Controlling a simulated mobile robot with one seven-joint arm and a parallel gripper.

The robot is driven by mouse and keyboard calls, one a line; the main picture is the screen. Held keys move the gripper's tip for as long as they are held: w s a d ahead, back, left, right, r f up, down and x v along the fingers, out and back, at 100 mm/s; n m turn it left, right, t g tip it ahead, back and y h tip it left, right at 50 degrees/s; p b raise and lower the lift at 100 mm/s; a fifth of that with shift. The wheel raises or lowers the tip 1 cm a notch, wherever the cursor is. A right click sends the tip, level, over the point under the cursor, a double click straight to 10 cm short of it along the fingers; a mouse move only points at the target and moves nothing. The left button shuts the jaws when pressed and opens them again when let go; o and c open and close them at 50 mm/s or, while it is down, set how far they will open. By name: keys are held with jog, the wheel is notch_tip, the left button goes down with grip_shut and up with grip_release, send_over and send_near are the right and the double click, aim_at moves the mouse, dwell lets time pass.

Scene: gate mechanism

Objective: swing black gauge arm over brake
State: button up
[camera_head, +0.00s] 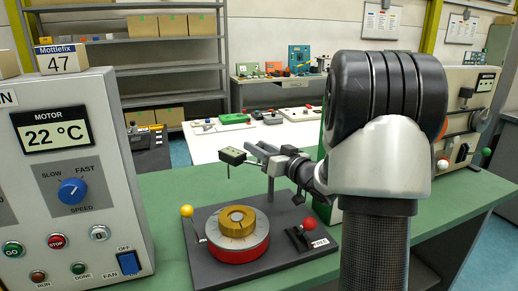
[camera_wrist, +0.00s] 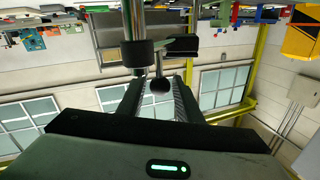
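The black gauge arm (camera_head: 262,151) reaches from an upright post (camera_head: 271,188) on a dark base plate. Its left end carries a small gauge box (camera_head: 231,156) with a thin stem hanging down. The gauge box hangs above and apart from the round red turntable (camera_head: 238,252) with a brass hub (camera_head: 237,221). A lever with a red knob (camera_head: 309,224) stands right of the turntable; its label is too small to read surely. My gripper (camera_head: 297,167) is at the arm's right side. In the wrist view, my open fingers (camera_wrist: 160,82) flank a black ball knob (camera_wrist: 160,86), with gaps visible.
A yellow-knobbed lever (camera_head: 187,211) is at the plate's left. A motor control panel (camera_head: 75,185) stands left on the green bench (camera_head: 163,192). Another panel with knobs (camera_head: 470,118) stands behind my arm at the right. The bench is clear between the left panel and plate.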

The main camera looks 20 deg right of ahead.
grip_shut()
jog(key=shift+r+p, duration=0.2)
jog(key=shift+p, duration=0.15)
jog(key=shift+s+n+g+y+p, duration=0.1)
jog(key=shift+n+g+y+p, duration=0.35)
jog(key=shift+y, duration=0.35)
jog(key=shift+s+a+f+n+y, duration=0.1)
jog(key=shift+a+f+n+y, duration=0.05)
jog(key=shift+n+y, duration=0.15)
jog(key=shift+o, duration=1.6)
grip_release()
notch_tip(320, 180, up, 10)
jog(key=p, duration=0.3)
